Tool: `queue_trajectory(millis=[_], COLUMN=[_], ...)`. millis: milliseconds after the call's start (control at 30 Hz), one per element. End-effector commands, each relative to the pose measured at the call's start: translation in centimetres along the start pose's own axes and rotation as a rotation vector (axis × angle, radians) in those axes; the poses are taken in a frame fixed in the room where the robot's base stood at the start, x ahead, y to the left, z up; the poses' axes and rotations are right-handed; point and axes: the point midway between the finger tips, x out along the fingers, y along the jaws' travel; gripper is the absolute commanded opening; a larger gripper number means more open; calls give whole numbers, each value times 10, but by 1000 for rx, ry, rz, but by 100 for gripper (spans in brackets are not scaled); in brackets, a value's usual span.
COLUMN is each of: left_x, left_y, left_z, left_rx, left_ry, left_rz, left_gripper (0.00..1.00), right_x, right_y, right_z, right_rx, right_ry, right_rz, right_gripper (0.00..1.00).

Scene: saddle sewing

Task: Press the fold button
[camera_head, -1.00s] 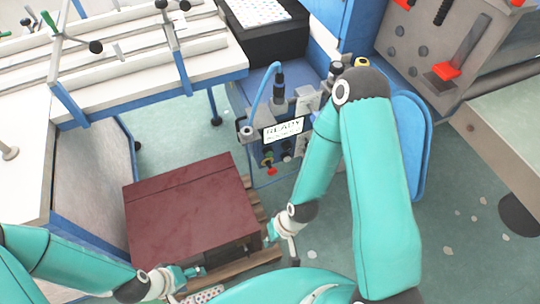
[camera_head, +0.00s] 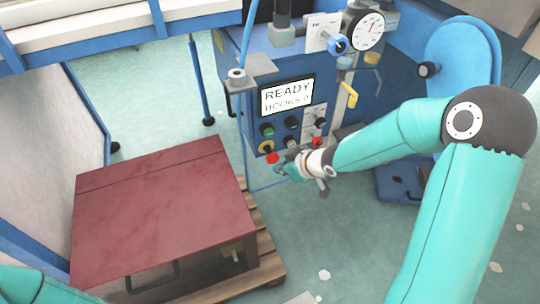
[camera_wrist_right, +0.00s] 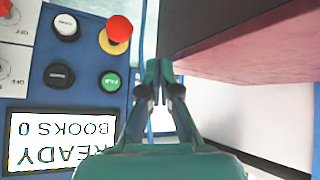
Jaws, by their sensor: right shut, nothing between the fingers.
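The control panel (camera_head: 300,120) shows a screen (camera_head: 287,95) reading READY, BOOKS 0. Below it are a green button (camera_head: 267,130), a black button (camera_head: 290,122) and a red emergency stop (camera_head: 272,157). The right wrist view shows the green button (camera_wrist_right: 110,82), black button (camera_wrist_right: 58,76) and white button (camera_wrist_right: 66,27) upside down. Their labels are too small to read surely, so I cannot tell which is fold. My right gripper (camera_head: 280,169) is shut and empty, just below the emergency stop. In the wrist view its fingertips (camera_wrist_right: 160,70) are beside the panel edge, apart from the green button.
A dark red box (camera_head: 160,205) on a wooden pallet (camera_head: 268,255) stands left of the panel. A gauge (camera_head: 368,31) and a yellow-handled valve (camera_head: 350,95) are at the panel's upper right.

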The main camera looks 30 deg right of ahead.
Motion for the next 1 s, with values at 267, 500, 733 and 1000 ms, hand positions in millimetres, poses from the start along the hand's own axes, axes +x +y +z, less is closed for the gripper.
queue_trajectory(millis=[267,500,733,1000], left_x=[47,46,45,36], left_y=[-17,-16,-16,-13], left_z=[-1,-1,-1,0], left_rx=[0,0,0,0], left_ry=[1,1,1,1], left_rz=[0,0,0,0], left_gripper=[70,70,70,70], right_x=[8,6,7,19], right_y=[29,31,32,41], right_z=[9,7,6,-8], right_rx=[-125,-135,-134,-134], right_ry=[45,47,47,46], right_rz=[78,83,82,80], right_gripper=[0,0,0,0])
